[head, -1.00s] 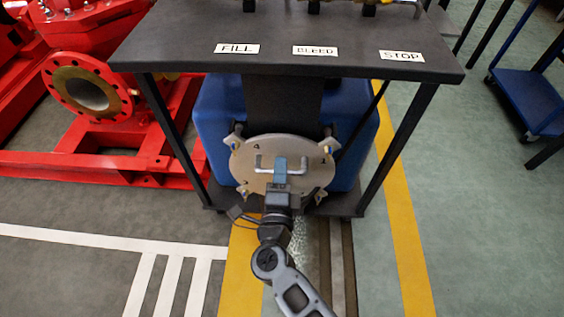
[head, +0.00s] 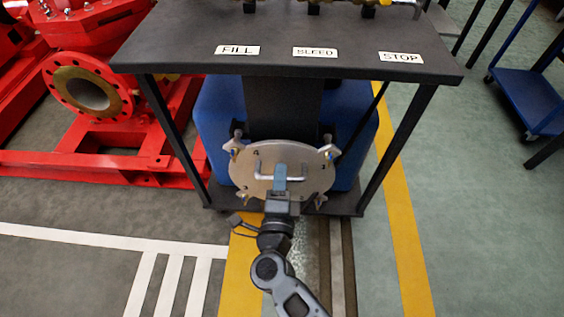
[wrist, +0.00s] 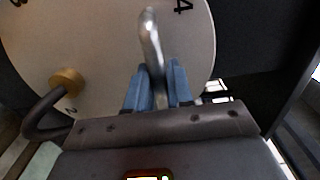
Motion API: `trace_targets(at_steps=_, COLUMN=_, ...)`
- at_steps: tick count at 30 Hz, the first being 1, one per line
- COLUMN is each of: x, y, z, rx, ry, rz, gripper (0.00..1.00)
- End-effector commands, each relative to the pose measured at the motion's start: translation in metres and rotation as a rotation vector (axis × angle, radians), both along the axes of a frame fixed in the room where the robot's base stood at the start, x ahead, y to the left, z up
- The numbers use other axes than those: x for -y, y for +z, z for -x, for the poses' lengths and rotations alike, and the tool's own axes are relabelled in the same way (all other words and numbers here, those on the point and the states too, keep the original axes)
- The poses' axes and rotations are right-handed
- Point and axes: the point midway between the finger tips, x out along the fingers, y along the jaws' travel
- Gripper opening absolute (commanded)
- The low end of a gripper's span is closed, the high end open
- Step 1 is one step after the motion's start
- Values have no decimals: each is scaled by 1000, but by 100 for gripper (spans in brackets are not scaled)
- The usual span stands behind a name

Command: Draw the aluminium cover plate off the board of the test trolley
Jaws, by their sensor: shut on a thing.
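The aluminium cover plate (head: 255,179) is a round pale metal disc with a U-shaped handle (head: 299,179) and small stamped digits. Corner clips with coloured tips (head: 233,148) show at its edge. It stands in front of the dark board (head: 283,108) of the test trolley, and dark posts show above its upper edge. I cannot tell whether the plate is wholly clear of the board. My gripper (head: 280,177) is shut on the handle. In the wrist view, blue fingers (wrist: 158,88) clasp the handle (wrist: 150,40), and a brass knob (wrist: 66,82) shows beside the plate's edge.
The trolley's dark top (head: 300,58) overhangs, with labels FILL, BLEED and STOP. Its slanted legs (head: 392,150) flank the plate, and a blue tank (head: 357,130) stands behind. Red pump pipework (head: 90,90) is at left. The floor in front is clear.

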Motion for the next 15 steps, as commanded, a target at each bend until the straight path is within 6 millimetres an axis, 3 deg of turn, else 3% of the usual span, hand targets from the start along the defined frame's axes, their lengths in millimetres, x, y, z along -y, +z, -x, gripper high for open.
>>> trace_targets(at_steps=15, x=-1, y=4, z=7, rx=7, ry=0, rz=-2, gripper=0)
